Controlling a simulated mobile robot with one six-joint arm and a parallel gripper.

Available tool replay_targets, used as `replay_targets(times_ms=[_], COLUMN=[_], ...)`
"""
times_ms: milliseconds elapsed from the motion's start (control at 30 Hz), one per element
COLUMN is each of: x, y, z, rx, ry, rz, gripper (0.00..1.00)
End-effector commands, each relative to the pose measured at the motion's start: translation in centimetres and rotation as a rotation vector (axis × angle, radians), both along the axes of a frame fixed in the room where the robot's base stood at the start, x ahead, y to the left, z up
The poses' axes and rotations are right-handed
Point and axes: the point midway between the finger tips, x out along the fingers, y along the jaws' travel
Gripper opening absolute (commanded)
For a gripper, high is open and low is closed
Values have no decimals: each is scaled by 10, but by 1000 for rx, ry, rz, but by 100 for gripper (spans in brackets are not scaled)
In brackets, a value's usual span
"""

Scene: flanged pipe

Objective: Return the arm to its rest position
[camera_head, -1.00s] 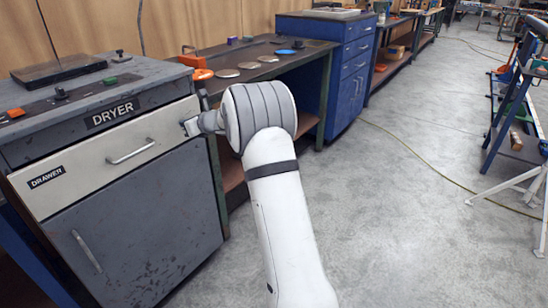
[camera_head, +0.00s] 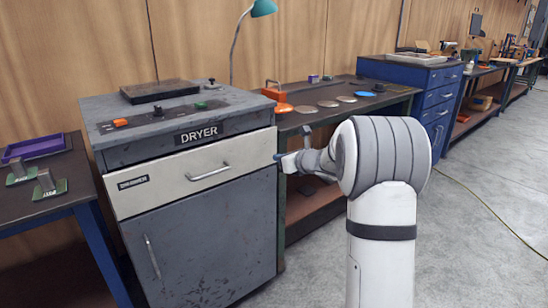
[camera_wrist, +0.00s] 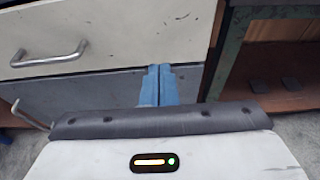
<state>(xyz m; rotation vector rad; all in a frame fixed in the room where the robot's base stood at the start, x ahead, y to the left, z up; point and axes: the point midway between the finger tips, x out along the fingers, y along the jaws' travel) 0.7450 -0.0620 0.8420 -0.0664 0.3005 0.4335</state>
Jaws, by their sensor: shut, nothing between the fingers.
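My gripper (camera_wrist: 160,70) shows two blue fingers side by side in the wrist view, shut and empty. In the head view my gripper (camera_head: 277,158) points left, in front of the right edge of the grey dryer cabinet (camera_head: 205,235). Whether it touches the cabinet I cannot tell. My white and grey arm rises from the bottom of the head view and bends left. The pale drawer front (camera_head: 160,184) looks shut, and its metal handle (camera_head: 208,173) is left of the gripper.
A dark workbench (camera_head: 385,98) with round discs and an orange item (camera_head: 274,91) stands right of the dryer. A blue drawer cabinet (camera_head: 436,120) is beyond. A side table (camera_head: 70,175) with a purple tray (camera_head: 33,148) is at left.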

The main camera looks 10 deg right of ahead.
Motion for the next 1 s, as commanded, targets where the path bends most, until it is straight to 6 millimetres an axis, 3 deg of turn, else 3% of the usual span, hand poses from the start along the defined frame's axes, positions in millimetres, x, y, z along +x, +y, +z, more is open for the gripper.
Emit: replay_targets(times_ms=[100,267,367,467,600,733,867,1000], x=[-18,-32,-42,-65,-126,-194,-264,-334], y=[-9,-15,-7,18,67,100,115,112], z=[8,12,22,47,87,115,136,156], rx=[0,-3,-46,-175,-482,-789,-1083,-1380], ry=[0,1,-4,-20,-65,-127,-200,-284], rz=[-2,0,37,150,424,719,1023,1359], gripper=[0,0,0,0,0,0,0,0])
